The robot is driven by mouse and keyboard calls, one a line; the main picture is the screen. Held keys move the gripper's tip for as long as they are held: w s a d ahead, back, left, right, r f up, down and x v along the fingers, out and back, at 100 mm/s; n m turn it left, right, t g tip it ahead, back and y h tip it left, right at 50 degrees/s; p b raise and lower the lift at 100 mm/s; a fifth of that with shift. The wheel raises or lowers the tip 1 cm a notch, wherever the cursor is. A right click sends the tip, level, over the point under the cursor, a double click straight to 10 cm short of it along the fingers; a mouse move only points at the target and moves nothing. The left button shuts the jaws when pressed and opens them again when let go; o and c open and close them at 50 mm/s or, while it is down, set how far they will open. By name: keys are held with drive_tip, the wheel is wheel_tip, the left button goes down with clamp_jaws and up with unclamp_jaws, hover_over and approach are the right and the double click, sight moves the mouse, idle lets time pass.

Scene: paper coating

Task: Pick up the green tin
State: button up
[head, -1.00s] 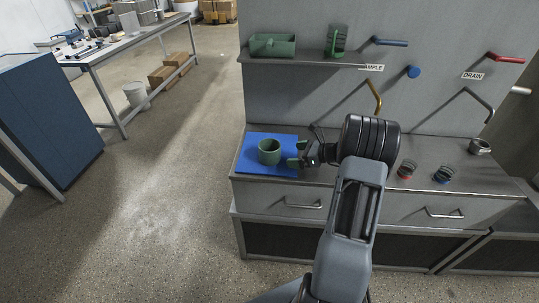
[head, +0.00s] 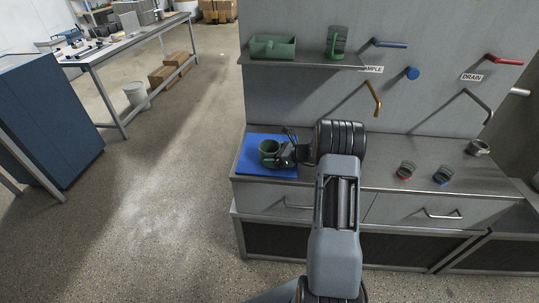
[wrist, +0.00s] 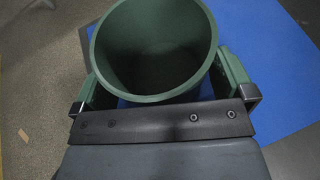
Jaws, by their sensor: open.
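The green tin (head: 268,148) stands upright on the blue mat (head: 254,168) at the left end of the counter. In the wrist view the tin (wrist: 155,50) shows its open top and looks empty inside. My gripper (head: 277,155) is at the tin, reaching in from its right side. In the wrist view my gripper (wrist: 165,84) is open, with one green finger on each side of the tin. Whether either finger touches the tin's wall is not clear. The fingers are partly hidden in the head view.
A shelf (head: 310,57) above holds a green tray (head: 273,46) and a green cup-like holder (head: 337,40). A brass spout (head: 374,97) projects above the counter.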

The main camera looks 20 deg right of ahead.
drive_tip(key=c, duration=0.7)
drive_tip(key=shift+c, duration=0.3)
drive_tip(key=shift+r, duration=0.15)
